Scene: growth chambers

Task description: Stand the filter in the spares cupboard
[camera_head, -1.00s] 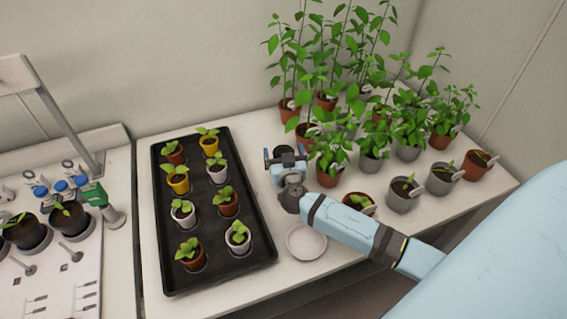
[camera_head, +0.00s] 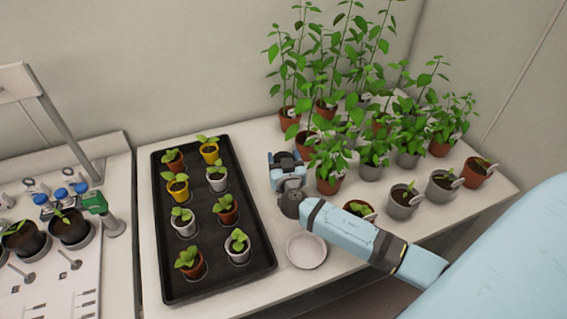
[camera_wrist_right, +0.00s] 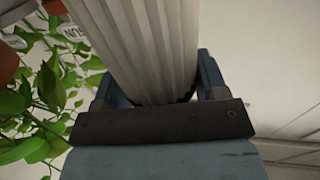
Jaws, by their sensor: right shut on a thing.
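In the right wrist view a pale, ribbed cylinder, which looks like the filter (camera_wrist_right: 145,42), stands between the blue fingers of my right gripper (camera_wrist_right: 155,88). The gripper is shut on it. In the head view my right gripper (camera_head: 285,158) is over the white table, between the black tray and the potted plants; the filter cannot be made out clearly there. My left gripper is not in view. The spares cupboard is not in view.
A black tray (camera_head: 215,282) of small potted seedlings is left of my gripper. Taller potted plants (camera_head: 330,160) crowd its right and the back. An empty white saucer (camera_head: 306,250) lies in front. A bench with instruments (camera_head: 60,275) is at far left.

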